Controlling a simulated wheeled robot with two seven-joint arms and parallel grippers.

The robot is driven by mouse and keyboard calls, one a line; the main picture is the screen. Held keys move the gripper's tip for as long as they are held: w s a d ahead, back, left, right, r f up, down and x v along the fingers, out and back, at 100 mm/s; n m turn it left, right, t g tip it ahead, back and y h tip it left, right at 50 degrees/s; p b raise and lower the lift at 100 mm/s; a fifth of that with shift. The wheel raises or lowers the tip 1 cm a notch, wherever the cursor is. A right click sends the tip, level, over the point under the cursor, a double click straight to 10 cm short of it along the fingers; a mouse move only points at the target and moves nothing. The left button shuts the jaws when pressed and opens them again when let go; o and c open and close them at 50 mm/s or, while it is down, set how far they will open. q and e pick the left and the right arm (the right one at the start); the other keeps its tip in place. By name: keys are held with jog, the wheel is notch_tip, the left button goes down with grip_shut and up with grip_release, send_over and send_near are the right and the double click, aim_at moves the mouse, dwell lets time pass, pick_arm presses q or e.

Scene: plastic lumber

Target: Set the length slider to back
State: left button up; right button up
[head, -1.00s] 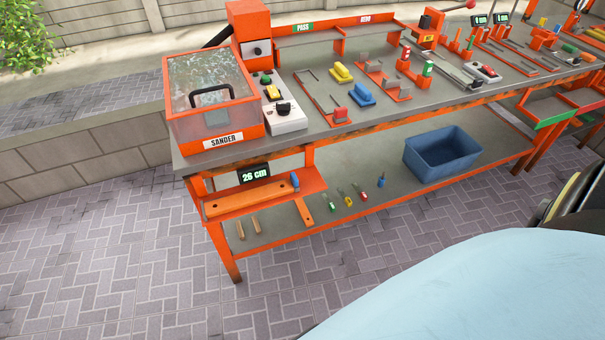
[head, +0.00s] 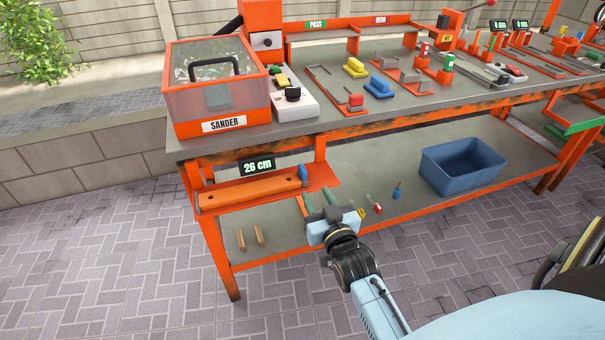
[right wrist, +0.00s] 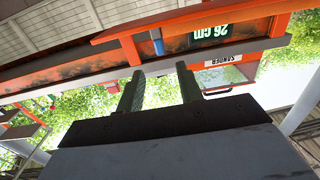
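The length slider appears to be the small blue block (head: 303,172) at the right end of an orange bar (head: 250,193), on a tray low on the bench's front. A display (head: 257,167) above it reads 26 cm. The blue block (right wrist: 157,42) and the display (right wrist: 210,32) also show, upside down, in the right wrist view. My right gripper (head: 320,198) is just below and right of the blue block, apart from it. Its two fingers (right wrist: 160,88) are spread with nothing between them. My left gripper is not in view.
The sander box (head: 214,90) stands on the bench's left end, beside a control box (head: 290,103). A blue bin (head: 461,166) and small tools sit on the lower shelf (head: 400,160). The tray's orange edge (head: 320,178) lies close to my right gripper. The paving in front is clear.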

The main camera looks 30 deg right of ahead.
aim_at(305, 176)
jog(key=b+x, duration=0.2)
jog(key=x, duration=0.7)
jog(key=shift+w+f, duration=0.15)
jog(key=shift+w, duration=0.1)
jog(key=shift+b+x, duration=0.45)
jog(key=shift+x, duration=0.3)
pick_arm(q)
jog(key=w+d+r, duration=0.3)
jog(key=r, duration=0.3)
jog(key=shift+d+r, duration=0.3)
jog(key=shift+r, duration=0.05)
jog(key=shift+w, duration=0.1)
pick_arm(e)
grip_shut()
